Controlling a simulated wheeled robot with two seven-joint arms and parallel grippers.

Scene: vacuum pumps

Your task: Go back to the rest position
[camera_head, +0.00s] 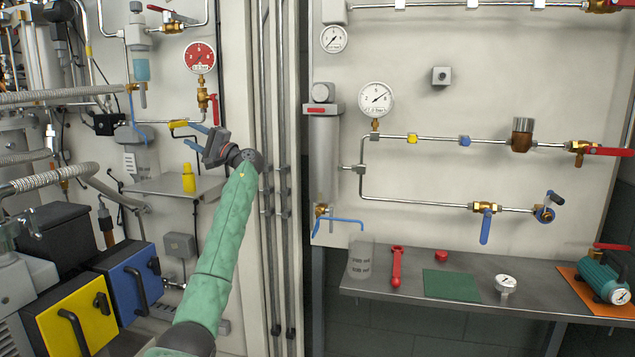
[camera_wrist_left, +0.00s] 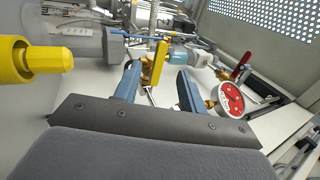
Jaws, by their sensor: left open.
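My left arm, sleeved in green, reaches up from the bottom of the head view. Its left gripper (camera_head: 194,137) is open in front of the left wall panel, with its two blue fingers pointing left. In the left wrist view the fingers (camera_wrist_left: 157,84) stand apart and hold nothing. A yellow valve handle (camera_wrist_left: 160,63) shows near the left finger, beyond the tips; I cannot tell the exact gap. The same handle (camera_head: 178,124) is just left of the fingers in the head view. My right gripper is not in view.
A red gauge (camera_head: 200,57) and red valve lever (camera_head: 214,109) are close above the gripper. A yellow-capped item (camera_head: 189,179) stands on a small shelf below. Vertical pipes (camera_head: 283,200) run right of my forearm. A metal bench (camera_head: 420,295) with several items is at right.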

